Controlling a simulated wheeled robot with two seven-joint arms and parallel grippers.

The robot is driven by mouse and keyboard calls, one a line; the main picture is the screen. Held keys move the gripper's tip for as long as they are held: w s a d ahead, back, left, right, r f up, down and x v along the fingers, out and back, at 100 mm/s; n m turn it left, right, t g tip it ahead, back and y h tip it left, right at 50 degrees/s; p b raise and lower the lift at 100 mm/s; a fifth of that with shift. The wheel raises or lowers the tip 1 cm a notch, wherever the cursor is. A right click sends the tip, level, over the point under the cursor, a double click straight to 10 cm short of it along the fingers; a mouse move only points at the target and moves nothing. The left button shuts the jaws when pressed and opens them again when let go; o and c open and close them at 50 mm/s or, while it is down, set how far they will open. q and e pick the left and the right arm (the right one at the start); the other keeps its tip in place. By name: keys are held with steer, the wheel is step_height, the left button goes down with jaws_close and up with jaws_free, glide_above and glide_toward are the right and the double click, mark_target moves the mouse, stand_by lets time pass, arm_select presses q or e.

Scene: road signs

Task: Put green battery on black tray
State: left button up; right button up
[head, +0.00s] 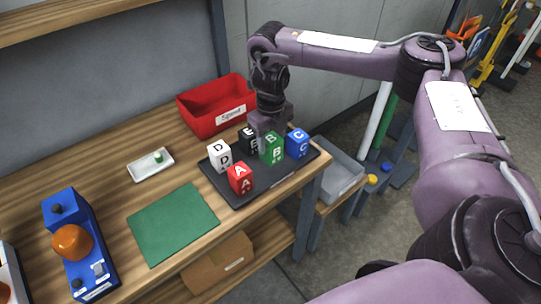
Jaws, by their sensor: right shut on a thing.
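The green battery (272,149) is a green block marked B. It is at the black tray (268,180), between a black block (249,140) and a blue block (298,143). My right gripper (268,127) points down from above and is shut on the green battery; its fingertips are partly hidden. I cannot tell whether the block's underside touches the tray. A white block marked D (219,155) and a red block marked A (240,178) stand on the tray. My left gripper is not in view.
A red bin (212,107) stands behind the tray. A white dish (150,165) with a small green piece, a green mat (173,222) and a blue device with an orange knob (72,242) are to the left. A grey bin (337,172) sits lower at the right.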

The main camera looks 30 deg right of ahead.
mark_target(271, 153)
steer(key=shift+f, duration=0.95)
step_height(271, 153, down, 3)
steer(key=shift+r+p, duration=0.1)
steer(key=shift+p, duration=0.2)
steer(key=shift+f, duration=0.2)
steer(key=o, duration=1.3)
steer(key=shift+r, duration=0.35)
step_height(271, 153, up, 12)
steer(key=shift+f+p, duration=0.2)
steer(key=shift+p, duration=0.35)
